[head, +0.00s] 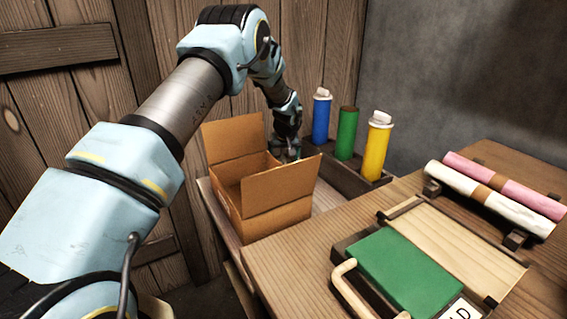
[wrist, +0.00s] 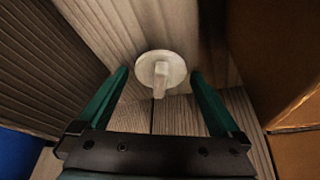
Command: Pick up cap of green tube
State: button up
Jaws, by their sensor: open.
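The green tube (head: 347,133) stands between the blue and yellow tubes in the head view, with no cap on top. A round white cap with a raised grip (wrist: 161,70) lies on planks in the wrist view. My gripper (wrist: 158,75) is open, with its two green fingers on either side of the cap and a gap to each. Nothing is held. In the head view my gripper is low behind the cardboard box, and the cap is hidden there.
The open cardboard box (head: 278,190) stands close to my gripper; cardboard also fills the right side of the wrist view. The blue tube (head: 321,118) and yellow tube (head: 376,150) wear white caps in a dark wooden rack (head: 345,178). A wooden wall is behind.

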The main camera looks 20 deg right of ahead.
jog(key=shift+c, duration=0.2)
jog(key=c, duration=1.2)
